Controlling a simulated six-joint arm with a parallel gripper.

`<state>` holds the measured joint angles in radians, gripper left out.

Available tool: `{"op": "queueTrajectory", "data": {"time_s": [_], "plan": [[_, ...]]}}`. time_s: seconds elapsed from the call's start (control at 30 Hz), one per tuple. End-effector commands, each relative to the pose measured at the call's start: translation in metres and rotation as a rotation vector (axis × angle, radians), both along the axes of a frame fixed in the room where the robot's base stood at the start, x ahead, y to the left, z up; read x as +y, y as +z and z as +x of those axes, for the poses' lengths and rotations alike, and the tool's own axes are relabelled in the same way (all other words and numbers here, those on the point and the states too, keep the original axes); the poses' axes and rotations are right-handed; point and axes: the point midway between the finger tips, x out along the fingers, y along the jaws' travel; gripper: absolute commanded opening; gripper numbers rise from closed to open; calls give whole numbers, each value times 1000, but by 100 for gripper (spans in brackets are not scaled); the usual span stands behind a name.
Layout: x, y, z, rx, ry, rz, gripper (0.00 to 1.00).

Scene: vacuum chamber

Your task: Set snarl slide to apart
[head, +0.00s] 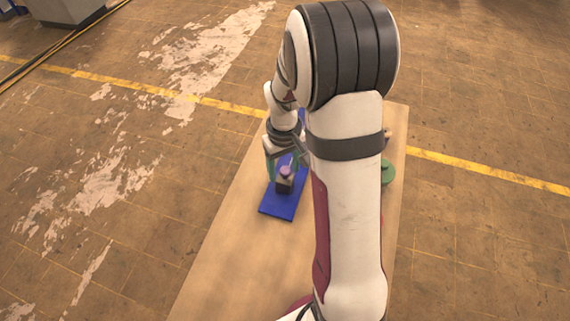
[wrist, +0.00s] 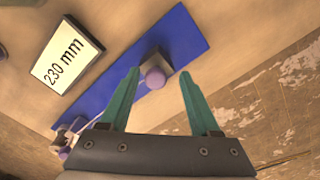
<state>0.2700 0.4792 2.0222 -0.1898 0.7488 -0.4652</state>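The slide has a long blue base (head: 278,208) lying on the table, and the base also shows in the wrist view (wrist: 185,40). A grey block with a purple knob (wrist: 154,77) sits on it; the knob also shows in the head view (head: 286,172). A second pale and purple part (wrist: 64,140) sits at the base's lower-left end in the wrist view, partly hidden by my gripper. My gripper (wrist: 160,75) is open, its teal fingers on either side of the knob in the picture, nearer the left finger. I cannot tell whether they touch the block.
A sign reading "230 mm" (wrist: 66,64) is beside the base. In the head view, a green round thing (head: 388,173) and a brown thing (head: 386,137) are partly hidden behind my arm. The near left part of the wooden table (head: 235,265) is clear.

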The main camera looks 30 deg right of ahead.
Motion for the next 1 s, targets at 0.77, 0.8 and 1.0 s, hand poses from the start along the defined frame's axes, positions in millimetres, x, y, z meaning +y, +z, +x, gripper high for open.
{"op": "queueTrajectory", "data": {"time_s": [0.77,0.8,1.0], "plan": [[-2,125,2,-8,2,-3,64],[-2,134,2,-7,1,-4,64],[-1,157,1,-3,1,-2,64]]}}
